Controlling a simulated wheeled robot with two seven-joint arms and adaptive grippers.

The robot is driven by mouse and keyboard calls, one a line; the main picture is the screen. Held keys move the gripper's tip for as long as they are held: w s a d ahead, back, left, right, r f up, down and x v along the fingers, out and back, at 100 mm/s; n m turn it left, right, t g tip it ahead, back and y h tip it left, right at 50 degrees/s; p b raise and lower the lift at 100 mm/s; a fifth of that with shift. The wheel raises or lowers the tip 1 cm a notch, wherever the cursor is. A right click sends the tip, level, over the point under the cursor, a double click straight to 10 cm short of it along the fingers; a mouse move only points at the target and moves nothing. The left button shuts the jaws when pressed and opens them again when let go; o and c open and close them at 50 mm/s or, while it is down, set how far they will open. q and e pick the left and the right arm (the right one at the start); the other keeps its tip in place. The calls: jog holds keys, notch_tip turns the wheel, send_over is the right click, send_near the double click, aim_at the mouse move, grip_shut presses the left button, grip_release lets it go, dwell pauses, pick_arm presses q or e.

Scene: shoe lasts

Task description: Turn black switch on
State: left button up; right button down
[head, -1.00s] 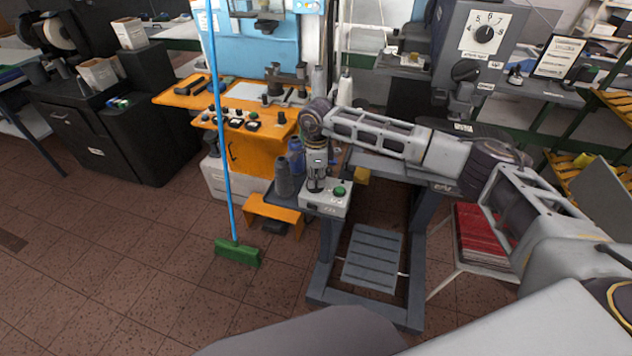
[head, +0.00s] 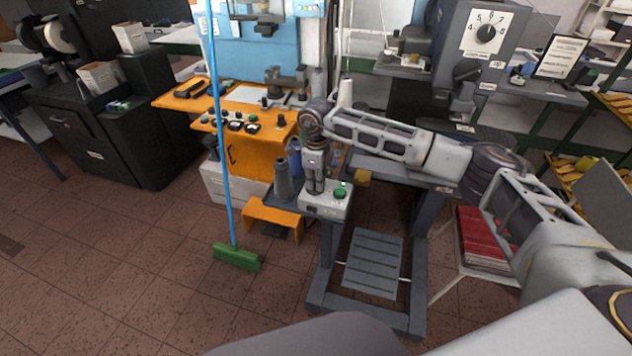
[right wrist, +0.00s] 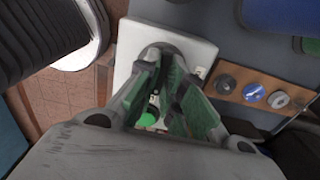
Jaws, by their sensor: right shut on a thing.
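A small light-grey control box (head: 327,207) with a green button (head: 340,193) sits on the front corner of the grey table. My right gripper (head: 315,190) points down onto the box, left of the green button. In the right wrist view its fingers (right wrist: 164,62) are closed around a dark round knob (right wrist: 158,50), which looks like the black switch. The fingers hide most of it, so I cannot tell which way it is turned. The green button (right wrist: 149,117) shows between the fingers. My left gripper is not in view.
A dark grey thread cone (head: 283,182) stands close left of the box, with a blue one (head: 294,157) behind it. A green broom (head: 236,256) with a blue handle stands left. An orange workbench (head: 245,148) is behind. A red stack (head: 483,240) sits at right.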

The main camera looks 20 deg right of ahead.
jog(key=shift+r, duration=0.1)
jog(key=c, duration=1.5)
grip_release()
jog(key=shift+c, duration=0.2)
jog(key=shift+r, duration=0.1)
notch_tip(320, 180, up, 12)
jog(key=shift+f, duration=0.2)
